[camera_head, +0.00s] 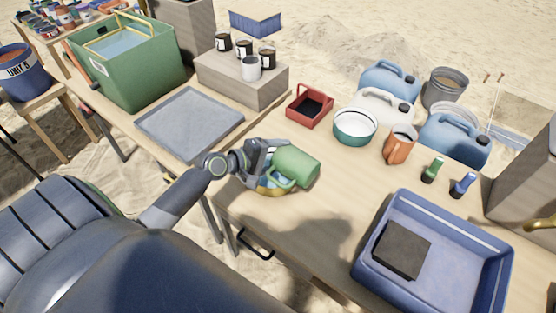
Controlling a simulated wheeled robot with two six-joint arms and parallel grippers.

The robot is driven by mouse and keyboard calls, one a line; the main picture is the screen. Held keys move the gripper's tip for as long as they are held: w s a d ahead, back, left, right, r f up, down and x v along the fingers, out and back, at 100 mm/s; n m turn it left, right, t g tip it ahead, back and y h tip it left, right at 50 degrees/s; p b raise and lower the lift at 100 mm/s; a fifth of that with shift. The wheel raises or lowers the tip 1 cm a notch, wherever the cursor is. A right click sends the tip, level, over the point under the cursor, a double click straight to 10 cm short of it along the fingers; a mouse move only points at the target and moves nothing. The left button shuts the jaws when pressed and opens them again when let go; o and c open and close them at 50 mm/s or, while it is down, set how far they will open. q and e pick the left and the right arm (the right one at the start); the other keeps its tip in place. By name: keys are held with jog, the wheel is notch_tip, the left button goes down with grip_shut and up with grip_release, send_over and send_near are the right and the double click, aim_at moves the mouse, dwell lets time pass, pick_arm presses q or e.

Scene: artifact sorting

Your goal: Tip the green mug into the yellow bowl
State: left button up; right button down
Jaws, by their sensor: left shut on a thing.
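The green mug (298,164) lies tilted far over on its side above the table's left part, its handle towards the lower left. My left gripper (270,154) is shut on the mug, at its left end. The yellow bowl (270,191) is directly under the mug and gripper. Only part of the bowl shows, with something bluish inside; the rest is hidden. I cannot tell whether mug and bowl touch, or whether anything is coming out of the mug. My right gripper is not in view.
Behind stand a red tray (299,115), a teal bowl (354,137) and an orange pitcher (398,148). A blue tub (364,262) with a dark block is at front right. The table between mug and tub is clear.

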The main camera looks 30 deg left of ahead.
aim_at(277, 150)
pick_arm(q)
jog(key=shift+r+p, duration=0.2)
jog(key=shift+p, duration=0.1)
notch_tip(277, 150, up, 3)
jog(key=m+y+p, duration=0.5)
jog(key=y+p, duration=0.1)
jog(key=p, duration=0.8)
jog(key=shift+s+d+m, duration=0.1)
jog(key=shift+d+m, duration=0.05)
jog(key=shift+m, duration=0.15)
jog(key=shift+m+y+p, duration=0.5)
jog(key=shift+p, duration=0.2)
jog(key=shift+r, duration=0.1)
jog(key=shift+r+m+y, duration=0.15)
jog(key=shift+m+y, duration=0.45)
jog(key=m+y+b, duration=0.1)
jog(key=b, duration=0.1)
jog(key=y+b, duration=0.1)
jog(key=b, duration=0.1)
jog(key=shift+r+m+t, duration=0.2)
jog(key=shift+m+t, duration=0.1)
jog(key=shift+m, duration=0.1)
jog(key=shift+r, duration=0.4)
